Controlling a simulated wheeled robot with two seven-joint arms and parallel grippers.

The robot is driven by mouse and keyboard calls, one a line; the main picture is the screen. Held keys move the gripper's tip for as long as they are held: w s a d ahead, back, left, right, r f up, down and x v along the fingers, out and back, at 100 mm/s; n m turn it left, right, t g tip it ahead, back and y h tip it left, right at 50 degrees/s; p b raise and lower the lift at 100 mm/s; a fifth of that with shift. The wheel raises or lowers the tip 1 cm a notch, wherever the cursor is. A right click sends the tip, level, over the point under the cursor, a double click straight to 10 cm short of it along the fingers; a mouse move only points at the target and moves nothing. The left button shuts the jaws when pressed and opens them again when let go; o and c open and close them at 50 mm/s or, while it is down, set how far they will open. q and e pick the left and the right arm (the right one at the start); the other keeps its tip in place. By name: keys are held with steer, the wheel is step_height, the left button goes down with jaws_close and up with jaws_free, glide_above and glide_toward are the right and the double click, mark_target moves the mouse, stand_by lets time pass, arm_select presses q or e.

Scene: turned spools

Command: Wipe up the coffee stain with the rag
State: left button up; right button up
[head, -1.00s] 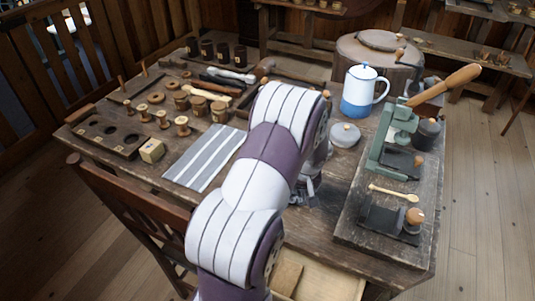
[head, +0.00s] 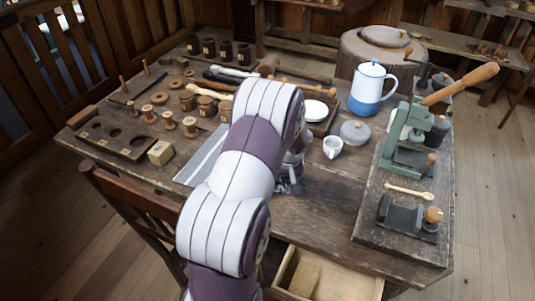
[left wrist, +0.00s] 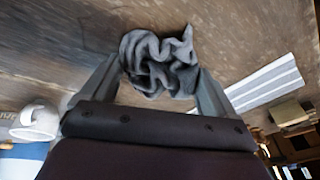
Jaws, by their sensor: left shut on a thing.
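A crumpled grey rag (left wrist: 160,62) is pinched between the two fingers of my left gripper (left wrist: 157,78) in the left wrist view, over the wooden table. In the head view my left gripper (head: 289,184) is low over the middle of the table (head: 325,205), mostly behind my own arm, and the rag cannot be made out there. I cannot tell whether the rag touches the wood. No coffee stain can be made out; part of the tabletop is hidden by my arm. My right gripper is not in view.
A board with a green press (head: 407,135) is at right; an open drawer (head: 335,282) is in front.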

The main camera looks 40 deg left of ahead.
arm_select(q)
steer(key=shift+s+a, duration=0.1)
steer(key=shift+a, duration=0.25)
steer(key=shift+a+r+p, duration=0.25)
steer(key=shift+r+p, duration=0.15)
steer(key=shift+r, duration=0.15)
steer(key=shift+a+r+p, duration=0.2)
steer(key=shift+r+p, duration=0.2)
steer(key=shift+r, duration=0.15)
steer(key=p+v, duration=0.1)
steer(key=v, duration=0.1)
steer(key=shift+d+r+p, duration=0.1)
steer(key=shift+r+p, duration=0.2)
steer(key=shift+p, duration=0.05)
steer(key=shift+r+p, duration=0.6)
steer(key=shift+r, duration=0.05)
steer(key=shift+r+p, duration=0.8)
steer(key=shift+r, duration=0.3)
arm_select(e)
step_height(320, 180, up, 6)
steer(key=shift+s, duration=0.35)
arm_select(q)
steer(key=shift+f, duration=0.1)
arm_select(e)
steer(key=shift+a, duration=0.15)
